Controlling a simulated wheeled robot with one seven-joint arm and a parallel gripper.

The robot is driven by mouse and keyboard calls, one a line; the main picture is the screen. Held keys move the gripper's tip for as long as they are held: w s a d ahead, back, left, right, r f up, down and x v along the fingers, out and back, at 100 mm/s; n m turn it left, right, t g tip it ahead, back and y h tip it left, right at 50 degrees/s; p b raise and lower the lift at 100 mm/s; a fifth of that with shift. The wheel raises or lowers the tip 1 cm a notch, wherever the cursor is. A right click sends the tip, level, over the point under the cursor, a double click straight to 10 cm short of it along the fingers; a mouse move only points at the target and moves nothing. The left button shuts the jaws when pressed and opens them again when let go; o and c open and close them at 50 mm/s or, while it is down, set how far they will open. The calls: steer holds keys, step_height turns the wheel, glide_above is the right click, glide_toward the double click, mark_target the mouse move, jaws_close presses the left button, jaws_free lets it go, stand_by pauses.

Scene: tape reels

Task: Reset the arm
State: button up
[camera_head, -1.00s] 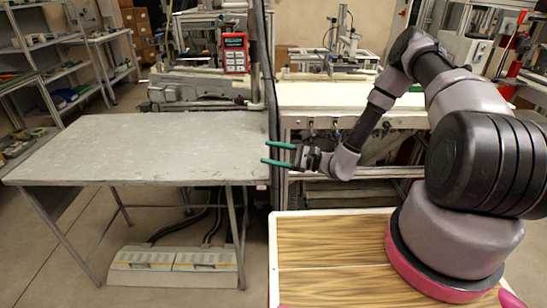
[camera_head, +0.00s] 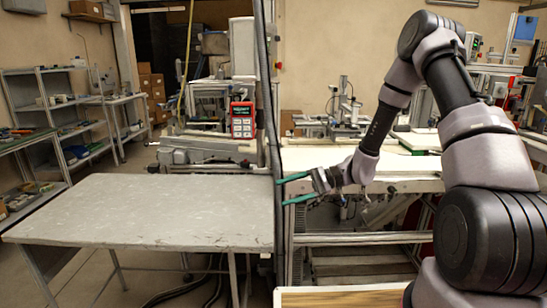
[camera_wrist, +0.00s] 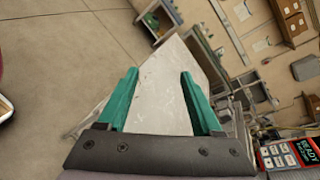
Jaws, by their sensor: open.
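My gripper (camera_head: 285,190) is at the middle of the head view, near the right edge of the grey table. Its two green fingers point left and stand apart with nothing between them. In the wrist view my gripper (camera_wrist: 158,98) also shows both green fingers spread and empty, with the grey table (camera_wrist: 160,90) seen beyond them. My arm reaches in from the right side of the head view. No tape reel can be made out in these frames.
The grey table (camera_head: 150,210) has a bare top. A dark vertical post (camera_head: 272,130) stands close to my gripper. A red handheld device (camera_head: 242,120) hangs on the machine behind. A white workbench (camera_head: 400,165) lies behind my arm. Shelves (camera_head: 45,120) stand at left.

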steer(key=s+d+r+n+t+h, duration=0.1)
steer(key=s+d+r+t+h, duration=0.2)
steer(key=s+d+r, duration=0.3)
steer(key=s+d+r+n+t+h, duration=0.1)
steer(key=s+d+r+t+h, duration=0.2)
steer(key=r, duration=1.1)
steer(key=s+d+r+n+t+h, duration=0.1)
steer(key=s+d+r+t+h, duration=0.2)
steer(key=s+d+r+h, duration=0.4)
steer(key=s+d+r, duration=0.1)
steer(key=d+r, duration=0.2)
steer(key=d, duration=0.1)
steer(key=shift+s+d+t, duration=0.2)
steer(key=shift+s+t, duration=0.1)
